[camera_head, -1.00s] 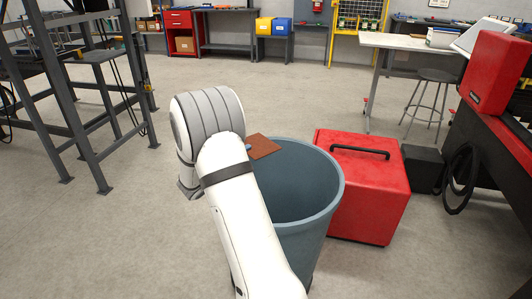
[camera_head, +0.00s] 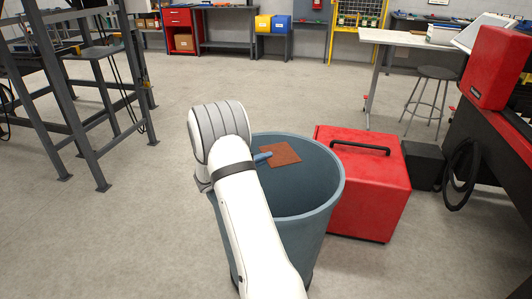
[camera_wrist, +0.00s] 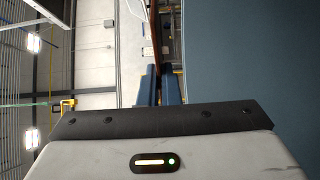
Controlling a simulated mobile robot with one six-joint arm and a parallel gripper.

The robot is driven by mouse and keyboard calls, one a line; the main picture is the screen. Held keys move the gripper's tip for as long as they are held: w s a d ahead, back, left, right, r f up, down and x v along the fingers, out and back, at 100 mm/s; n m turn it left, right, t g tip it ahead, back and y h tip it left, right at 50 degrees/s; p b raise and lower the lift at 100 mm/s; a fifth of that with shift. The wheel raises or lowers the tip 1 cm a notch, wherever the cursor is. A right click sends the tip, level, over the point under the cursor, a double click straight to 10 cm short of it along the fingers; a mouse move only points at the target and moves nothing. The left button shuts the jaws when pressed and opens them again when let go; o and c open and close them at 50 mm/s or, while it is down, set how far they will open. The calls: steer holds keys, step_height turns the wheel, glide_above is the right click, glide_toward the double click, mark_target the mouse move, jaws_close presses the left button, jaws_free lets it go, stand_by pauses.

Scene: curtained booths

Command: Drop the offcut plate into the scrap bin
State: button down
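The offcut plate (camera_head: 281,153) is a thin reddish-brown square, seen over the mouth of the scrap bin in the head view. The scrap bin (camera_head: 325,207) is a round, open blue-grey bin. My gripper (camera_head: 264,157) reaches over the bin's left part, its blue fingers at the plate's left edge. In the wrist view my gripper (camera_wrist: 158,72) has its two blue fingers close together on the plate (camera_wrist: 154,30), which shows edge-on as a thin brown strip. The plate's height relative to the rim is hard to tell. My arm hides the bin's left side.
A red box (camera_head: 362,190) with a black handle stands right beside the bin. A dark grey box (camera_head: 424,165) and a stool (camera_head: 431,95) are further right. A grey metal frame (camera_head: 85,90) stands at left. The floor between is clear.

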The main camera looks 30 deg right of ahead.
steer(key=c, duration=1.6)
jaws_free()
steer(key=shift+o, duration=0.2)
steer(key=shift+a, duration=0.1)
steer(key=a, duration=0.7)
steer(key=shift+a, duration=0.3)
steer(key=shift+w, duration=0.1)
